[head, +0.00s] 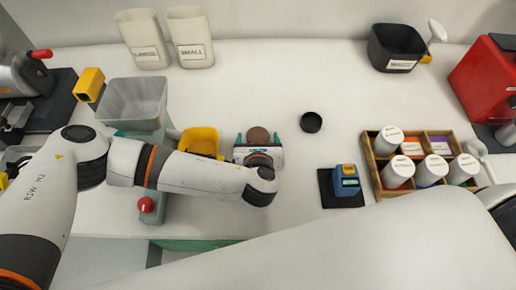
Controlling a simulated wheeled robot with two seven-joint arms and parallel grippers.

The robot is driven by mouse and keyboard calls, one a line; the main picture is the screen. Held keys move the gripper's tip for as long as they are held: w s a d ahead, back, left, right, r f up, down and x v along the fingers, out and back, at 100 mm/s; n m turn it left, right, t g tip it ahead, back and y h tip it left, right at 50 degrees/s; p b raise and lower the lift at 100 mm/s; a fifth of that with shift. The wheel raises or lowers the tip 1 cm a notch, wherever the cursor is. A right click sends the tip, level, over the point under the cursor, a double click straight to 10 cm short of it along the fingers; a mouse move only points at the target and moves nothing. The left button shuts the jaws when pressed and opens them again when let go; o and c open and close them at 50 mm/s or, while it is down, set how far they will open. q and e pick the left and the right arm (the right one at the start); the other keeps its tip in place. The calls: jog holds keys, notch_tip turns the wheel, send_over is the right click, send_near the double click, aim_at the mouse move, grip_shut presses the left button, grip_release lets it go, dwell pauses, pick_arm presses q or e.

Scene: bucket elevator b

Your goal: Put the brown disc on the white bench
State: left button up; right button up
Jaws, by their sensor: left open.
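The brown disc (258,134) shows between the fingertips of my left gripper (258,137). Its lower part is hidden by the gripper body. The gripper is open, with one teal finger on each side of the disc. I cannot tell whether a finger touches the disc or whether the disc rests on the surface. The white bench (300,80) spreads under and around them. My right gripper is out of view.
A yellow bin (200,141) and a grey bin (138,102) stand left of the gripper. A small black round piece (311,122) lies to the right. A blue device (346,180) and a wooden box of white jars (376,188) stand further right.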

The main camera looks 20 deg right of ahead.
pick_arm(q)
jog(key=b+v, duration=0.1)
jog(key=v, duration=1)
jog(key=shift+s, duration=0.1)
